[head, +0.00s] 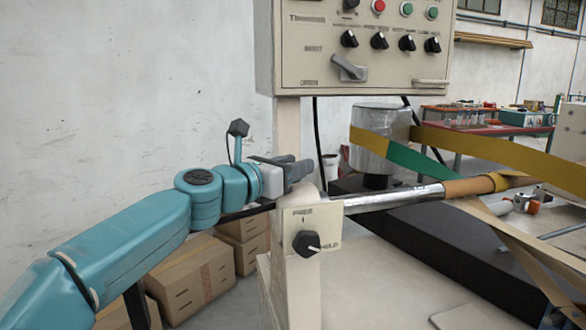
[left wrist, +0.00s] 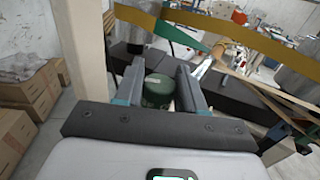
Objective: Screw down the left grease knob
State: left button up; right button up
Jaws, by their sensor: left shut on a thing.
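My left gripper (head: 302,170) reaches in from the left in the head view, at the top of the beige housing behind the FREE/HOLD plate. In the left wrist view, its two dark fingers (left wrist: 160,80) are on either side of a dark green round knob (left wrist: 157,92), which I take for the left grease knob. The gripper is shut on this knob. In the head view the knob is hidden by the gripper. How far the knob is screwed down cannot be told. My right gripper is in neither view.
The control cabinet (head: 365,45) hangs above the gripper on a beige post (head: 287,125). A plate with a black dial (head: 306,243) stands just below. A shiny shaft (head: 395,198) runs right. Yellow and green belts (head: 480,145) cross behind. Cardboard boxes (head: 190,275) stand at lower left.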

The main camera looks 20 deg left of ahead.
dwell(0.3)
pick_arm(q)
jog(key=o, duration=1)
jog(key=shift+c, duration=0.2)
jog(key=shift+s+a, duration=0.15)
jog(key=shift+s, duration=0.1)
jog(key=b+v, duration=0.1)
jog(key=v, duration=1.4)
jog(key=shift+s+a+b, duration=0.2)
jog(key=shift+s+b, duration=0.15)
jog(key=shift+b, duration=0.05)
